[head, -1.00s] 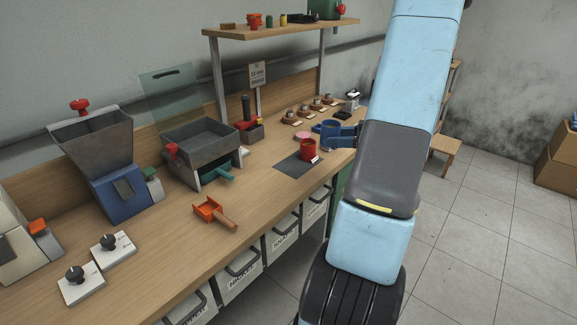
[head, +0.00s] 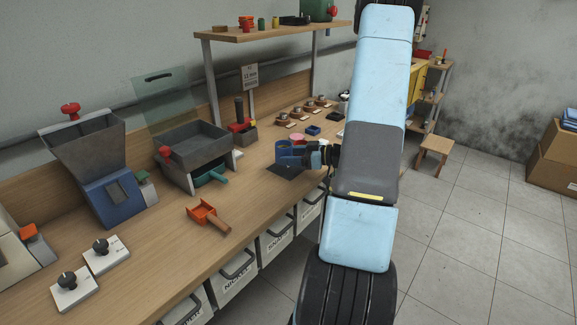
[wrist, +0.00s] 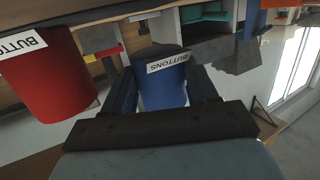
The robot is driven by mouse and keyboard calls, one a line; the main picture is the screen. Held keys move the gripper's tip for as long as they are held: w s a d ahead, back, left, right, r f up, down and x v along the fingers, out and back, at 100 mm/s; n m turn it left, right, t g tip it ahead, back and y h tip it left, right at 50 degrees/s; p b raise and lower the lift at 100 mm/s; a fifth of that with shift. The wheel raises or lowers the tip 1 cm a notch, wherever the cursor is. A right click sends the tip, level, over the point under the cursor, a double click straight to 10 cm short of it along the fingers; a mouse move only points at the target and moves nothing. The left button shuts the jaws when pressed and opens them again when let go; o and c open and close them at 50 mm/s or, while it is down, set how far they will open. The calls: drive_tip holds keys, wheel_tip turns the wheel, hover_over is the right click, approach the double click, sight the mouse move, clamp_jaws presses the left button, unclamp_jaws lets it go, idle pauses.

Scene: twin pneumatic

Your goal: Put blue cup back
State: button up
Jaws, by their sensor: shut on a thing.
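The blue cup (wrist: 160,88), labelled "BUTTONS", is between the two fingers of my gripper (wrist: 165,92) in the wrist view, and the gripper is shut on it. In the head view the blue cup (head: 282,149) shows above the back of the dark mat (head: 286,171), with my gripper (head: 294,157) reaching in from the right. I cannot tell whether its base touches anything. A red cup (wrist: 45,75), also labelled "BUTTONS", stands close to the left of the blue cup in the wrist view. My gripper mostly hides it in the head view.
A blue hopper machine (head: 115,195), a grey tray box (head: 192,150) and an orange scoop (head: 208,217) stand along the bench to the left. Several small brown stands line the back. Bare bench lies left of the mat.

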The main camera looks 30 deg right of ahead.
sight(289, 172)
drive_tip(key=shift+w+a+f, duration=0.1)
drive_tip(key=shift+w+f, duration=0.05)
drive_tip(key=shift+f, duration=0.05)
drive_tip(key=shift+w+a+f, duration=0.15)
drive_tip(key=shift+f, duration=1.6)
drive_tip(key=o, duration=1.2)
drive_tip(key=shift+f, duration=0.1)
